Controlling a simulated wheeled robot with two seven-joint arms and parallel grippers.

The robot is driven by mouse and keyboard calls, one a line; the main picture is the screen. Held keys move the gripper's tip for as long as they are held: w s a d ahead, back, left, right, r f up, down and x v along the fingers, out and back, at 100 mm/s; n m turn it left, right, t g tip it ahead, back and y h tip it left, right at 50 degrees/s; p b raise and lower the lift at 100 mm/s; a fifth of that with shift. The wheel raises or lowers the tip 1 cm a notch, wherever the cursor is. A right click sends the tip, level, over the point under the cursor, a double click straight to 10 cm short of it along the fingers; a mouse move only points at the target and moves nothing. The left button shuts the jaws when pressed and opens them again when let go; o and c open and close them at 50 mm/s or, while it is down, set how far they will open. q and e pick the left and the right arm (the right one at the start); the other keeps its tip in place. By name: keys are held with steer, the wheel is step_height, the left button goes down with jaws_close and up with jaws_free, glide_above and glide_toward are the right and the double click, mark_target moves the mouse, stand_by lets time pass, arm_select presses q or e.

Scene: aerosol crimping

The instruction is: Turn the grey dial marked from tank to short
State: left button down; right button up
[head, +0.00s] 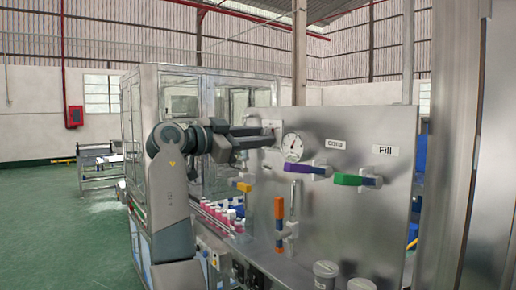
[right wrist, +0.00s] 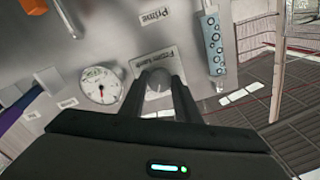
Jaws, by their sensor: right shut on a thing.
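The grey dial (right wrist: 158,84) is on the steel panel, below a label (right wrist: 155,57) that seems to read "From tank". My right gripper (right wrist: 160,80) has its two dark fingers on either side of the dial and is shut on it. In the head view my right gripper (head: 266,138) reaches the panel just left of the pressure gauge (head: 293,147). The dial is hidden there behind the gripper. The dial's pointer direction cannot be read. My left gripper is not in view.
The steel panel (head: 340,215) carries a purple handle (head: 305,168), a green handle (head: 348,179), an orange handle (head: 279,207) and a yellow handle (head: 243,186). In the wrist view a grey-blue button box (right wrist: 213,45) hangs to the right of the dial. Pink bottles (head: 222,215) stand below.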

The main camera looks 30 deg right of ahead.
steer(key=shift+m+b, duration=0.95)
steer(key=shift+m, duration=0.75)
steer(key=o, duration=1)
steer(key=shift+o, duration=0.2)
steer(key=shift+a, duration=0.15)
